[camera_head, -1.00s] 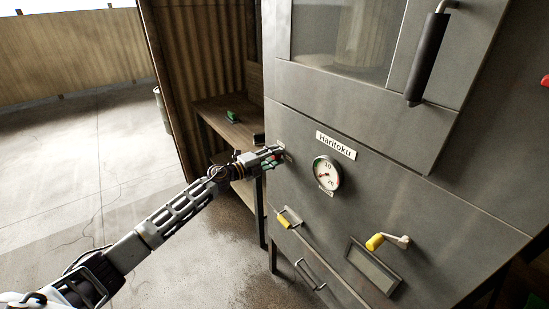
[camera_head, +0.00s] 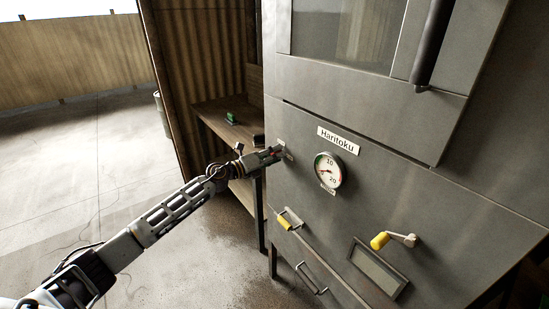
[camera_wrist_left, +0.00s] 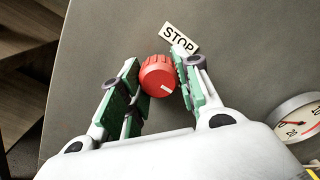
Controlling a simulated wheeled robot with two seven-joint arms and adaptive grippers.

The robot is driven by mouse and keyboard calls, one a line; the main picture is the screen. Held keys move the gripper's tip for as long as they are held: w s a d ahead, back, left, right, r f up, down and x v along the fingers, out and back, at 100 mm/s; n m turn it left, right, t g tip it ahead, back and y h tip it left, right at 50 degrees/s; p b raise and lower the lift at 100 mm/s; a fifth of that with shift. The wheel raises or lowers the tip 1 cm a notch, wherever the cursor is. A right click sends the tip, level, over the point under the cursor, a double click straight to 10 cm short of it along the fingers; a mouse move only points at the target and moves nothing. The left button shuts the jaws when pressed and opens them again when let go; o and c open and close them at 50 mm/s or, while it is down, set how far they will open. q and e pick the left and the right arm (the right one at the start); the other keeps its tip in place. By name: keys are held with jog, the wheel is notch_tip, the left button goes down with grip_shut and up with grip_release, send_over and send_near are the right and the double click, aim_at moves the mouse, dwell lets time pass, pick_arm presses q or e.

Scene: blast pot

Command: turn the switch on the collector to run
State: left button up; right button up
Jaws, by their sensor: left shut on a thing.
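The red switch knob (camera_wrist_left: 157,72) is on the grey collector front (camera_head: 400,180). It has a white mark on its face, which points to the lower right in the left wrist view. A STOP label (camera_wrist_left: 179,38) is just above and to the right of the knob in that view. My left gripper (camera_head: 279,154) is at the collector's left edge, left of the gauge. Its green-padded fingers are shut on the knob, one on each side. In the head view the fingers mostly hide the knob. No RUN label shows. My right gripper is not in view.
A round gauge (camera_head: 327,170) sits right of my gripper, under the Haritoku nameplate (camera_head: 339,141). Yellow-handled latches (camera_head: 380,240) are lower down. A wooden shelf (camera_head: 215,113) with a small green object (camera_head: 232,118) stands left of the collector. The floor at left is open.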

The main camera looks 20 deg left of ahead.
pick_arm(q)
jog(key=shift+f, duration=0.15)
jog(key=o, duration=1)
jog(key=v, duration=1.2)
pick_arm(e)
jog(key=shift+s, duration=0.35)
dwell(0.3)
pick_arm(q)
jog(key=shift+a, duration=0.1)
dwell(0.7)
